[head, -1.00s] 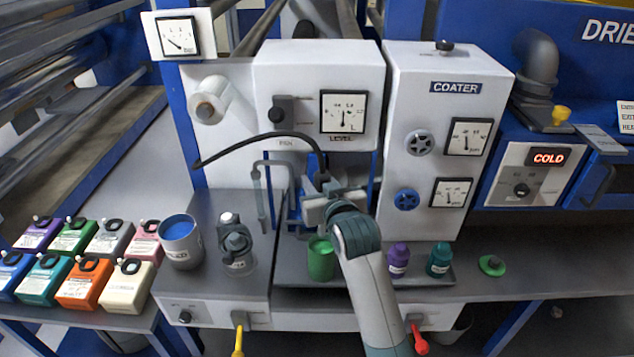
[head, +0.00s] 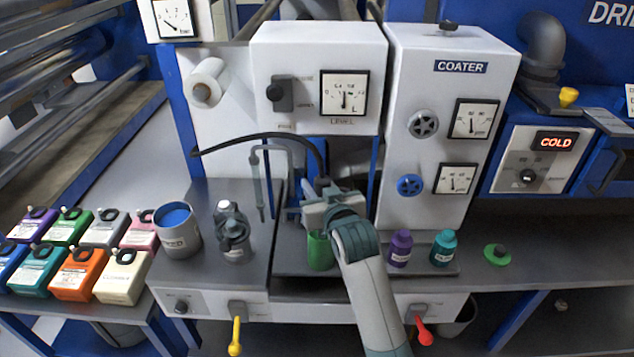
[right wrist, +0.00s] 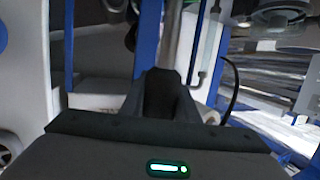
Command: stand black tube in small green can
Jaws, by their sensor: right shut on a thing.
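The black tube (head: 255,138) is a thin hose that arcs from its free end at the left to my right gripper (head: 327,190). My right gripper is shut on the tube's right end, just above and behind the small green can. In the right wrist view (right wrist: 172,90) the fingers are together, and part of the black tube (right wrist: 230,85) shows to their right. The small green can (head: 319,252) stands open and upright on the coater's tray, partly beside my right arm. The tube's held end is hidden by the gripper. My left gripper is out of view.
A purple bottle (head: 400,248) and a teal bottle (head: 443,247) stand right of my arm. A green lid (head: 497,254) lies farther right. A grey can with blue contents (head: 178,232) and a grey pump-like part (head: 232,235) stand left. A bent grey pipe (head: 257,180) rises behind.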

